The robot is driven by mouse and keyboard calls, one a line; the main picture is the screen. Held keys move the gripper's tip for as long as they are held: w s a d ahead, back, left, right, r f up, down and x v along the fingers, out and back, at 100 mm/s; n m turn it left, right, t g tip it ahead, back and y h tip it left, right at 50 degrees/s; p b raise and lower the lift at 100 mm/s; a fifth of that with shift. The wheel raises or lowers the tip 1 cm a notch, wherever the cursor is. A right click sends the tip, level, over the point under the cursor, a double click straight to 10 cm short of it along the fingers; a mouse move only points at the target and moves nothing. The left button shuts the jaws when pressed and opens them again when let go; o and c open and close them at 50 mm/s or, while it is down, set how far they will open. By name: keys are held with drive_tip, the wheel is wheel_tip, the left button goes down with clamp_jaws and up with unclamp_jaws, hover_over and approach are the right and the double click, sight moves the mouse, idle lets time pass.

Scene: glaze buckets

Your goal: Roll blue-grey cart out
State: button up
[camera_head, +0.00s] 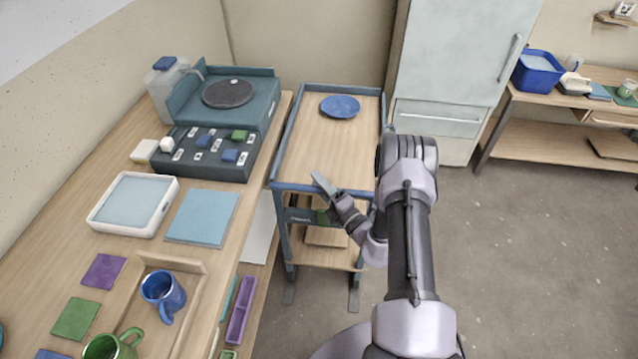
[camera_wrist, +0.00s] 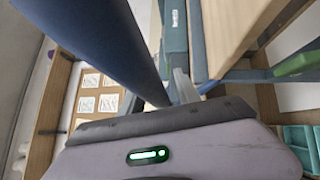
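The blue-grey cart (camera_head: 283,145) stands between the wooden workbench and the pale cabinet, with a wooden top, a lower wooden shelf and a blue bar (camera_head: 297,187) across its near end. A blue plate (camera_head: 340,106) lies on its top towards the back. My gripper (camera_head: 322,186) is at this near bar, with one grey finger showing just above it; the other finger is hidden in the head view. In the wrist view the blue bar (camera_wrist: 105,45) runs close in front of the fingers (camera_wrist: 190,88). I cannot tell whether they clamp it.
The workbench (camera_head: 105,225) runs close along the cart's left side, holding a turntable unit (camera_head: 228,92), trays and mugs. The pale cabinet (camera_head: 452,70) stands behind and to the right. Open floor (camera_head: 540,250) lies to the right, with a shelf table (camera_head: 560,102) beyond.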

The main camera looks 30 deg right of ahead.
drive_tip(key=p+v, duration=0.3)
drive_tip(key=v, duration=1.4)
drive_tip(key=shift+s, duration=0.25)
